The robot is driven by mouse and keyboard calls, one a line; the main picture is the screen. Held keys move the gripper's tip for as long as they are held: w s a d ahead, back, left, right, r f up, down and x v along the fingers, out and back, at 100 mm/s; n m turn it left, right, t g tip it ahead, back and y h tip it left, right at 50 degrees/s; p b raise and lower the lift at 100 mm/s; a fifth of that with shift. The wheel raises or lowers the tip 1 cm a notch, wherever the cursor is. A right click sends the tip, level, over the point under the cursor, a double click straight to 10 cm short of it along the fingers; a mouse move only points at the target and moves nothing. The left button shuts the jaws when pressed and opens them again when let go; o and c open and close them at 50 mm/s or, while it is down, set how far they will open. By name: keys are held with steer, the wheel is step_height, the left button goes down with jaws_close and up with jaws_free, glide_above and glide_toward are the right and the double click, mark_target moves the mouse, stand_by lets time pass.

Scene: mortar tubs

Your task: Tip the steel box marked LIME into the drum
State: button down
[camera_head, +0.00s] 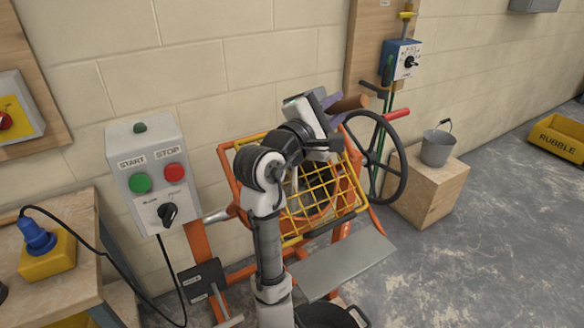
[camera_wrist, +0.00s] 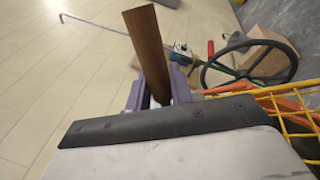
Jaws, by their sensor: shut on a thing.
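My gripper (camera_head: 334,102) is above the orange mixer drum (camera_head: 318,212), whose mouth is behind a yellow mesh guard (camera_head: 347,197). In the wrist view, the purple fingers of my gripper (camera_wrist: 160,92) are shut on a brown, wood-coloured bar (camera_wrist: 149,50). The bar's end shows beside the fingers in the head view (camera_head: 350,103). I cannot make out a steel box or a LIME label in either view. The guard is at the right edge of the wrist view (camera_wrist: 290,110).
A black handwheel (camera_head: 401,172) with a red grip stands right of the drum. A START/STOP box (camera_head: 148,170) is at left. A grey bucket (camera_head: 437,148) stands on a wooden block (camera_head: 427,190). A yellow RUBBLE tub (camera_head: 560,137) is far right. Open floor lies at right.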

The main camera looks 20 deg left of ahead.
mark_target(330, 112)
steer(key=shift+s+a+r+t+h+b, duration=0.1)
steer(key=shift+s+a+t+h+b, duration=0.3)
steer(key=shift+s+t+b, duration=0.45)
steer(key=shift+s+a+f+n+t+h+b, duration=0.15)
steer(key=shift+s+a+f+t+b, duration=0.3)
steer(key=shift+b, duration=0.9)
steer(key=shift+s+a+f+n+t+h+b, duration=0.1)
steer(key=shift+s+a+f+t+b, duration=0.2)
steer(key=shift+f+t+b, duration=0.75)
steer(key=shift+s+a+f+n+t+h+b, duration=0.2)
steer(key=shift+s+b, duration=0.25)
steer(key=shift+b, duration=1.25)
steer(key=shift+s+a+f+n+t+b, duration=0.15)
steer(key=shift+s+t+b, duration=0.25)
steer(key=shift+b, duration=0.4)
steer(key=shift+s+a+n+t+b, duration=0.1)
steer(key=shift+s+a+t+b, duration=0.15)
steer(key=shift+t+b, duration=0.4)
